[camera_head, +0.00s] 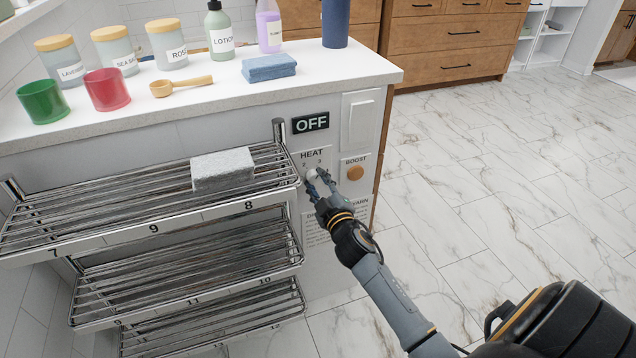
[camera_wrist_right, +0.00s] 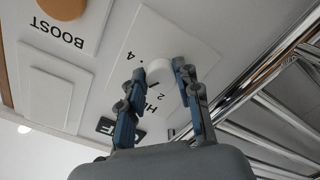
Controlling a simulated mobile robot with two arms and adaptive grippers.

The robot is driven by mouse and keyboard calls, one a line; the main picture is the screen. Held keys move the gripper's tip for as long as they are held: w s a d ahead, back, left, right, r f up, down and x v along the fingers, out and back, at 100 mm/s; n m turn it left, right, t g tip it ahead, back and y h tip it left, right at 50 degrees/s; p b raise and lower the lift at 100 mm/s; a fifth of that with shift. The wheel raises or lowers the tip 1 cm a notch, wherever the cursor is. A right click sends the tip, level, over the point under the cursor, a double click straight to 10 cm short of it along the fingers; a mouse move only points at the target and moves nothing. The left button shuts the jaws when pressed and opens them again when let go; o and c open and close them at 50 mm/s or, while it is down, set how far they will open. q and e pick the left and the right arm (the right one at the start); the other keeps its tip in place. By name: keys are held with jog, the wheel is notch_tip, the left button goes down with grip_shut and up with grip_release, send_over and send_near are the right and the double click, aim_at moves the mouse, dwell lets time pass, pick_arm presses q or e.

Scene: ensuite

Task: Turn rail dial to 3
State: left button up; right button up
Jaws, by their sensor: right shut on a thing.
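The rail dial is a small white knob (camera_head: 312,174) on the HEAT panel (camera_head: 318,157), on the end face of the white counter. It shows as a pale round knob (camera_wrist_right: 158,70) in the wrist view, with numbers such as 2 and 4 around it. My right gripper (camera_head: 319,182) is at the panel, its two fingers (camera_wrist_right: 160,80) on either side of the knob and shut on it. The fingers hide part of the scale, and I cannot tell the dial's setting. The display (camera_head: 310,122) above reads OFF. My left gripper is not in view.
A round BOOST button (camera_head: 354,172) and a white switch plate (camera_head: 361,122) are just right of the dial. The marble floor (camera_head: 490,190) to the right is clear.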

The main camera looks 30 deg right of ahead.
jog(key=o, duration=1.2)
jog(key=shift+c, duration=0.2)
jog(key=v, duration=1.2)
jog(key=shift+s+f, duration=0.1)
